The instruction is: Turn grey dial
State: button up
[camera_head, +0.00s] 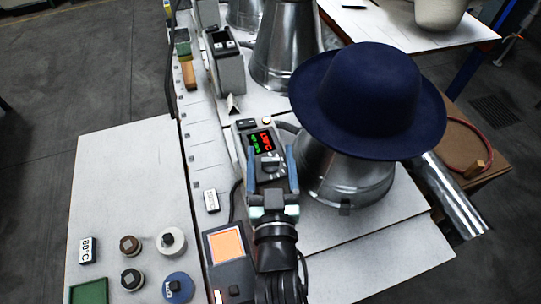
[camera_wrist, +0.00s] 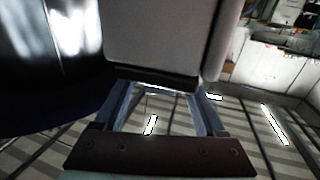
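The control box (camera_head: 241,138) stands beside the metal hat form, with a lit red and green display (camera_head: 261,142) on its sloped face. A dark grey dial (camera_head: 270,163) sits below the display. My gripper (camera_head: 271,152) is in front of the box face, its blue fingers spread to the left and right of the dial, with gaps showing on both sides. In the wrist view my gripper (camera_wrist: 163,100) also shows with its fingers apart. A large pale grey block (camera_wrist: 155,35) fills the space beyond them; I cannot tell which part it is. Finger contact with the dial cannot be seen.
A navy hat (camera_head: 365,95) sits on a metal cone (camera_head: 345,180) close to the right. An orange-screened device (camera_head: 228,250) lies below left. Several round knobs, a blue disc (camera_head: 178,288) and an 80°C label (camera_head: 86,250) lie on the left table.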

jog(key=s+b, duration=0.2)
jog(key=s, duration=1.1)
jog(key=shift+d, duration=0.3)
jog(key=shift+w+r, duration=0.1)
jog(key=w+r+m+t+h+p, duration=0.15)
jog(key=w+r, duration=0.35)
jog(key=r, duration=0.8)
jog(key=w+r+t+p, duration=0.25)
jog(key=w+r, duration=0.25)
jog(key=r, duration=0.9)
jog(key=s+r+t+p, duration=0.1)
jog(key=s+r+t, duration=0.1)
jog(key=r, duration=1.1)
jog(key=s+r+t+p, duration=0.1)
jog(key=s+r+t, duration=0.1)
jog(key=r, duration=1.1)
jog(key=shift+s+a+n+t, duration=0.4)
jog(key=shift+n+t, duration=0.05)
jog(key=shift+t, duration=0.25)
jog(key=shift+y, duration=0.25)
